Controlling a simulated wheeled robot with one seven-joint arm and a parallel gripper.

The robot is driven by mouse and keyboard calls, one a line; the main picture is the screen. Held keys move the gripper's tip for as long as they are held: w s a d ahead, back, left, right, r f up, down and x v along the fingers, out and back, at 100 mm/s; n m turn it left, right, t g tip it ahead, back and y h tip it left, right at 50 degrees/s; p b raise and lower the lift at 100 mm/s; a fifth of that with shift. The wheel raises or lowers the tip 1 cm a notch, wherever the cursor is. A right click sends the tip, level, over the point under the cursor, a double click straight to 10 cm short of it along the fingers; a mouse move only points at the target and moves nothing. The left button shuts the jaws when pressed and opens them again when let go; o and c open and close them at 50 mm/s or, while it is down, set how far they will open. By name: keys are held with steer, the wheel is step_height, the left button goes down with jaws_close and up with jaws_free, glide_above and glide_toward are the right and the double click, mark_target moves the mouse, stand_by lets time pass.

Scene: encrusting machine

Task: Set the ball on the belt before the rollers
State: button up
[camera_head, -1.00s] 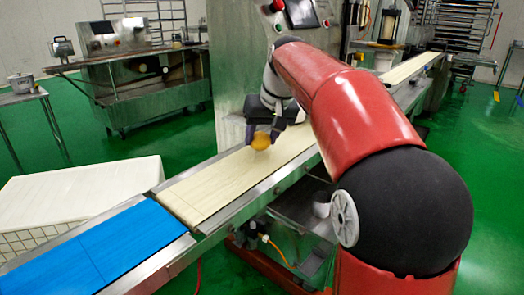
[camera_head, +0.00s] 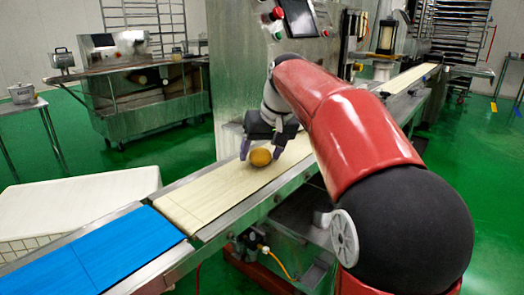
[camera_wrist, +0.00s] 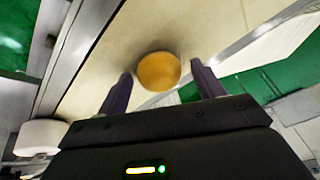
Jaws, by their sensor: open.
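The ball (camera_head: 260,157) is round and golden brown. It rests on the cream belt (camera_head: 205,198) in the head view, with bare belt in front of it. My gripper (camera_head: 261,152) is open, its two dark fingers on either side of the ball. In the wrist view the ball (camera_wrist: 158,71) lies just beyond and between the fingertips of my gripper (camera_wrist: 162,75), with a gap showing on both sides. The rollers cannot be made out in either view.
A blue belt section (camera_head: 95,255) adjoins the cream belt at the near left. Metal side rails (camera_head: 235,222) edge the belt. A steel machine housing (camera_head: 235,75) with a control panel stands behind it. A white-covered block (camera_head: 75,205) stands at the left.

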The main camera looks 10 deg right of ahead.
steer(key=p+v, duration=0.2)
steer(key=v, duration=1)
steer(key=s+a+f+t+h, duration=0.1)
steer(key=s+a+f+h, duration=0.1)
steer(key=s+f, duration=2.1)
steer(key=shift+s+m, duration=0.4)
steer(key=shift+s, duration=0.1)
steer(key=shift+a, duration=0.1)
